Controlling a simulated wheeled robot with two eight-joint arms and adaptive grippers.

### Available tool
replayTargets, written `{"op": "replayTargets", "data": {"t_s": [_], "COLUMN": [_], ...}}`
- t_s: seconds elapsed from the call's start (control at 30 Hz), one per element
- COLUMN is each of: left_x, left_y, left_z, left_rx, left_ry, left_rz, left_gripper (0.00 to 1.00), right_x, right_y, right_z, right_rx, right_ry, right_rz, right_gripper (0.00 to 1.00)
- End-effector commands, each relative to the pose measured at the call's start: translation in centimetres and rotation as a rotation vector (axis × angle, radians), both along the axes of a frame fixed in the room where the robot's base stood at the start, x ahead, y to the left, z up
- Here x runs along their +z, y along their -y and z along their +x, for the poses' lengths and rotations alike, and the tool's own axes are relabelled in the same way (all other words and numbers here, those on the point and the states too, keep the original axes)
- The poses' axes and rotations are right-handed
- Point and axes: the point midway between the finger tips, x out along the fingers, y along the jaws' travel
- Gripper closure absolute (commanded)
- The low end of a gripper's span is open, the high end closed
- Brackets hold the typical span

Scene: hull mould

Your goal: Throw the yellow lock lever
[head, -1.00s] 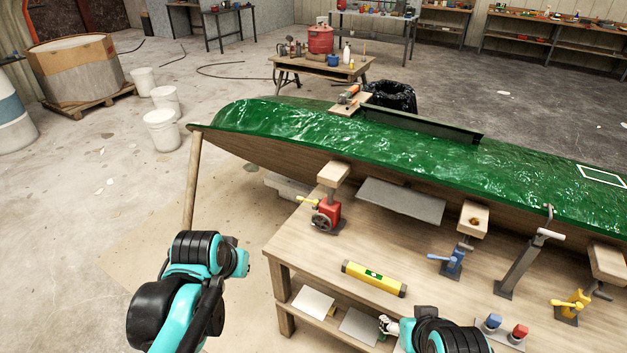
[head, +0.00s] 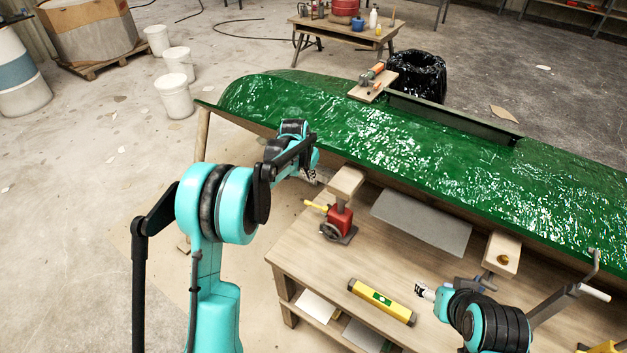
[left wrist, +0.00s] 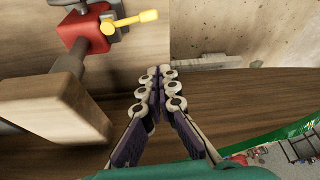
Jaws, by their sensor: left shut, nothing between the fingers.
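The yellow lock lever (head: 315,205) sticks out to the left of the red jack (head: 340,217) on the table's left end. In the left wrist view the lever (left wrist: 135,20) is at the top, left of centre, beside the red jack body (left wrist: 82,34). My left gripper (head: 311,176) is just above and left of the jack, under the hull's edge. In the left wrist view its fingers (left wrist: 160,82) are together and empty, apart from the lever. My right gripper (head: 426,292) is low over the table, right of the yellow level; its finger opening is too small to tell.
The green hull (head: 370,130) spans above the jacks. A wooden pad (head: 345,182) tops the red jack. A yellow level (head: 382,300) lies on the wooden table (head: 315,262). A grey board (head: 422,222) and another padded support (head: 502,252) are to the right.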

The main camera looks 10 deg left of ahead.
Motion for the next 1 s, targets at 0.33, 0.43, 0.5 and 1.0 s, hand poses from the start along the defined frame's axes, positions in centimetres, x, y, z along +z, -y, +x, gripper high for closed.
{"op": "replayTargets", "data": {"t_s": [0.33,0.43,0.5,1.0], "left_x": [-6.9,-8.7,-8.8,-9.0], "left_y": [0.5,0.7,0.4,-0.1], "left_z": [2.4,3.0,1.9,-0.9], "left_rx": [-0.001,-0.001,0.001,0.000], "left_ry": [0.001,0.001,0.002,0.001], "left_rz": [0.000,0.000,0.000,0.000], "left_gripper": [1.00,1.00,1.00,1.00], "right_x": [-2.3,-2.8,-3.1,-3.6], "right_y": [0.0,0.0,0.0,0.0], "right_z": [0.0,0.0,0.0,0.0], "right_rx": [0.000,0.000,0.000,0.000], "right_ry": [0.000,0.000,0.000,0.000], "right_rz": [0.000,0.000,0.000,0.000], "right_gripper": [0.36,0.36,0.36,0.36]}}
